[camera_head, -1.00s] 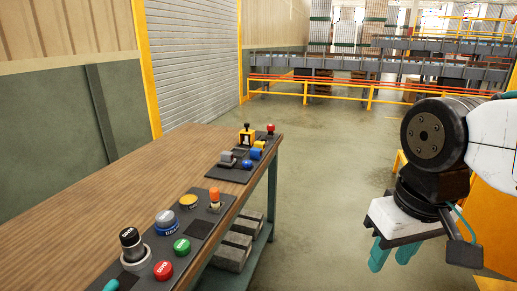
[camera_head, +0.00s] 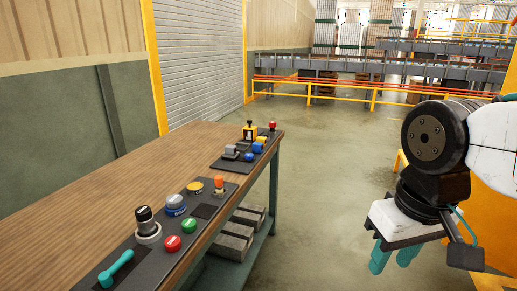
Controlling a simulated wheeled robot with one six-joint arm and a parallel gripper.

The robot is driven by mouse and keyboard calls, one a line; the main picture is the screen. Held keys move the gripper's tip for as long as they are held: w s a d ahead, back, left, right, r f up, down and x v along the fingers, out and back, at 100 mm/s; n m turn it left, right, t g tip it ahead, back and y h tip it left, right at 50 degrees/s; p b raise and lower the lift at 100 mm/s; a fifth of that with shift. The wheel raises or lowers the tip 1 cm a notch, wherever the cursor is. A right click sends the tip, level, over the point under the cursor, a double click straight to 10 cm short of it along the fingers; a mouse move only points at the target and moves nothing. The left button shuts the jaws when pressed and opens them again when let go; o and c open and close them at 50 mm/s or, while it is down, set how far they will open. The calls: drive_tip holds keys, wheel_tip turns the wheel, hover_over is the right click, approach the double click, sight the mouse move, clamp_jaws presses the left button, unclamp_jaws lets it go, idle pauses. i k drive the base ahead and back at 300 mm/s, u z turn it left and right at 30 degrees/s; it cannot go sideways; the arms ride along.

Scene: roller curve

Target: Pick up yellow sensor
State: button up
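A yellow block-shaped device with a black top (camera_head: 249,131) stands upright on the dark far panel of the wooden table, left of centre. A smaller yellow piece (camera_head: 258,147) sits just in front of it, beside blue parts. I cannot tell which of the two is the sensor. My gripper (camera_head: 393,257) hangs at the right, over the floor and well apart from the table. Its two teal fingers point down with a gap between them, and nothing shows in it.
The wooden table (camera_head: 150,170) holds a near panel (camera_head: 135,262) with a teal lever (camera_head: 117,268), a black knob (camera_head: 145,217), red and green buttons and an orange-topped part (camera_head: 219,182). Grey blocks (camera_head: 235,243) lie on the lower shelf. Floor (camera_head: 325,200) is clear between table and arm.

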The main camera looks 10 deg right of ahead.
sight(260, 139)
drive_tip(key=z, duration=1.4)
drive_tip(key=i, duration=2.55)
drive_tip(key=u, duration=1.05)
drive_tip(key=i, duration=0.7)
drive_tip(key=u, duration=0.65)
